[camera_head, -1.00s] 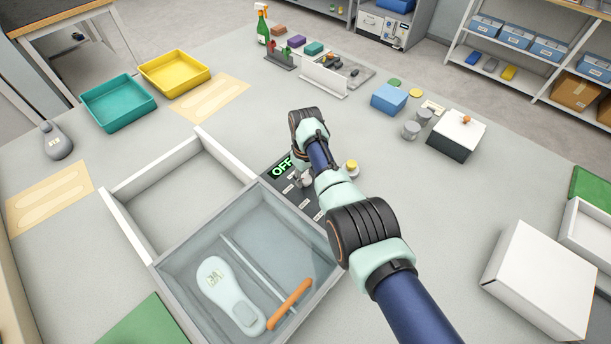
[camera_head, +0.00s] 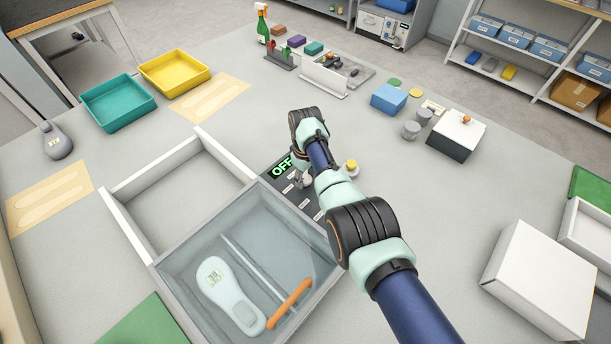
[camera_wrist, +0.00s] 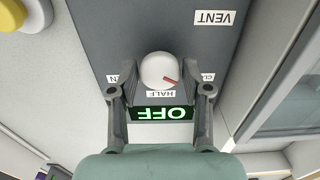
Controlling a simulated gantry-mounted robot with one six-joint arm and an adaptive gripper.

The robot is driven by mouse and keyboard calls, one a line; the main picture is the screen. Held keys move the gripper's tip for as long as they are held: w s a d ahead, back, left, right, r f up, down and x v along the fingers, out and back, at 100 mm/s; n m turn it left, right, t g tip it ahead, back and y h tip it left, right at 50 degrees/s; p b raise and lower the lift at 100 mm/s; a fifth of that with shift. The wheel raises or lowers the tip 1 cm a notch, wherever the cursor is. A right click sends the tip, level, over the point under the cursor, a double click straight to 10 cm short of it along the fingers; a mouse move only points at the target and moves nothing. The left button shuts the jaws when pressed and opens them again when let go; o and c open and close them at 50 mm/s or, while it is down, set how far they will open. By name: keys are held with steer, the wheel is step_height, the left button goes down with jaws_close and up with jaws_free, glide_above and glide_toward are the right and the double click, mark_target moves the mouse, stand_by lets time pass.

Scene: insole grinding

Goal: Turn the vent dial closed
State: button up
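The vent dial (camera_wrist: 158,71) is a round white knob with a red pointer mark on a dark grey panel (camera_wrist: 135,25). In the wrist view, the mark points right and slightly down, between the HALF label (camera_wrist: 160,93) and a partly hidden label starting CL (camera_wrist: 207,77). My gripper (camera_wrist: 160,92) is open, with one finger on each side of the dial and gaps showing between. The VENT label (camera_wrist: 213,18) appears upside down. In the head view, my arm hides most of the dial area; part of the panel (camera_head: 309,207) shows.
A green OFF display (camera_wrist: 162,113) sits below the dial in the wrist view. A yellow button (camera_wrist: 12,15) is at upper left; it also shows in the head view (camera_head: 352,164). A clear-lidded box (camera_head: 190,262) stands close to the panel's left.

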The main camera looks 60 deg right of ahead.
mark_target(305, 178)
steer(key=shift+o, duration=1.1)
steer(key=shift+r, duration=0.15)
step_height(305, 178, up, 12)
